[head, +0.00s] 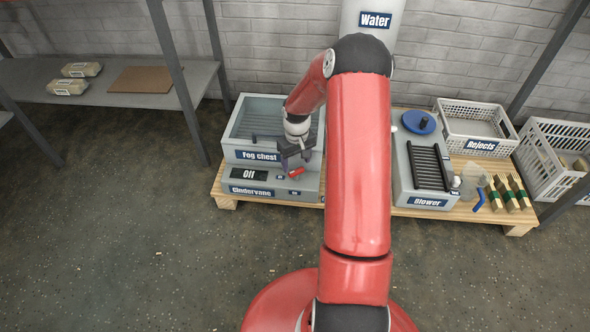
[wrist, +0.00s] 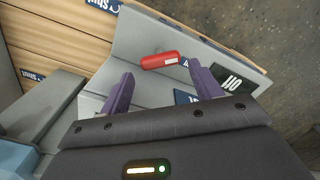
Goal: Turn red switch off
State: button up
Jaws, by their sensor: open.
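The red switch (head: 296,171) is a small red bar on the sloped front of the grey Cindervane unit (head: 262,186), to the right of a dark panel (head: 249,174) reading "Off". In the wrist view the red switch (wrist: 160,60) lies just beyond the fingertips, in the span between them and apart from both. My gripper (head: 291,157) hangs over the front edge of the Fog chest, close to the switch. Its purple fingers (wrist: 160,78) are spread open with nothing between them.
The grey Fog chest (head: 255,155) stands behind the switch. The Blower unit (head: 425,180), a Rejects crate (head: 481,145) and several green-banded wooden bundles (head: 510,193) are on the right of the pallet. Floor in front is clear. A shelf (head: 110,85) stands at left.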

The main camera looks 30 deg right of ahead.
aim_at(296, 170)
jog(key=shift+f, duration=1.85)
jog(key=c, duration=0.7)
jog(key=shift+m+b, duration=0.3)
jog(key=shift+b, duration=0.05)
jog(key=m, duration=0.2)
jog(key=shift+m+b, duration=0.3)
jog(key=shift+m, duration=2.1)
